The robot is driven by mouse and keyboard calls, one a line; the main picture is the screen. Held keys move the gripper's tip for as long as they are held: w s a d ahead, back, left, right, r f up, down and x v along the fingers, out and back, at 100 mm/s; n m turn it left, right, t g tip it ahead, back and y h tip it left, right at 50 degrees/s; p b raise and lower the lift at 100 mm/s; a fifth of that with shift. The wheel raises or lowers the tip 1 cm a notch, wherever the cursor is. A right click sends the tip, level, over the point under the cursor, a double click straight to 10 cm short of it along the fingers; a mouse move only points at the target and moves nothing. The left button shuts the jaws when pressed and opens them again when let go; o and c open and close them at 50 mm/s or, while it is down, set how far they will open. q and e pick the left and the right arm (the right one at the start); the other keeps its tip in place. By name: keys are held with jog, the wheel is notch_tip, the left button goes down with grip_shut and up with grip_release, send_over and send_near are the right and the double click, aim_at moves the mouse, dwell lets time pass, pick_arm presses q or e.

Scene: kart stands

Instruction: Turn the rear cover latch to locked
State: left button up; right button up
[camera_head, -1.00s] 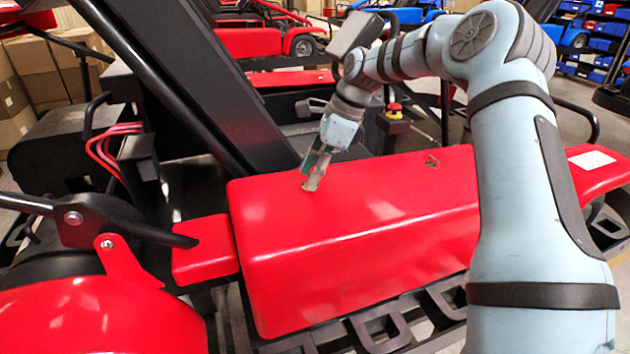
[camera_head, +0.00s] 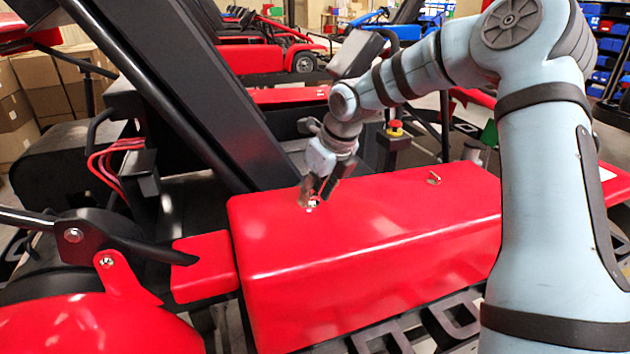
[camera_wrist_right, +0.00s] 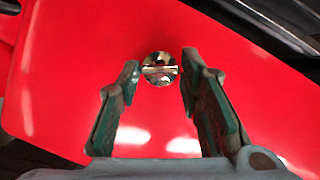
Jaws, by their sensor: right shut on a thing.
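The long red cover (camera_head: 370,245) lies across the middle of the head view. A small metal latch (camera_head: 312,205) is on its top near the left end. In the right wrist view this latch (camera_wrist_right: 160,63) is a round metal disc with a raised bar across it. The bar runs from fingertip to fingertip. My right gripper (camera_head: 317,196) points down at the cover and is shut on the latch, with one fingertip on each side. A second metal latch (camera_head: 434,178) sits farther right on the cover. My left gripper is not in view.
A dark slanted beam (camera_head: 170,95) rises just left of my right gripper. A post with a red button (camera_head: 395,129) stands behind the cover. A black lever (camera_head: 120,240) reaches in from the left. Cardboard boxes (camera_head: 55,85) and other karts are farther back.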

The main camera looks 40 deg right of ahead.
jog(key=shift+p, duration=0.35)
jog(key=shift+m, duration=0.3)
jog(key=o, duration=1.2)
jog(key=shift+c, duration=0.2)
jog(key=shift+r, duration=0.1)
jog(key=v, duration=1.1)
jog(key=shift+s+r, duration=0.25)
jog(key=shift+r, duration=0.1)
jog(key=shift+a, duration=0.1)
jog(key=shift+c, duration=0.4)
